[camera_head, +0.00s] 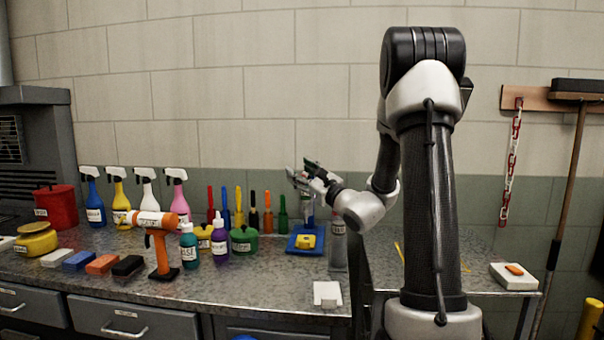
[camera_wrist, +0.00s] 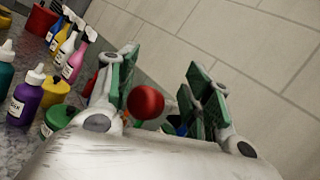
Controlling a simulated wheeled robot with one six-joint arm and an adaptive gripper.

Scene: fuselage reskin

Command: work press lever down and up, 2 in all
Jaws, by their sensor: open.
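My gripper (camera_head: 300,172) is open above the back of the bench. In the wrist view its two green-padded fingers (camera_wrist: 162,72) stand wide apart. A red ball knob (camera_wrist: 145,102), which looks like the press lever's end, lies between the fingers, closer to the left one. I cannot tell whether it touches either finger. In the head view a grey upright stands below my gripper, behind a blue base (camera_head: 293,250) with a yellow block (camera_head: 307,241) on it; this looks like the press. The lever's arm is hidden there, so its angle cannot be told.
A grey labelled post (camera_head: 338,252) stands just right of the blue base. A green pot (camera_head: 244,240), a purple bottle (camera_head: 220,244) and upright coloured tools stand to its left. A white block (camera_head: 327,294) lies at the front edge. The wall is close behind.

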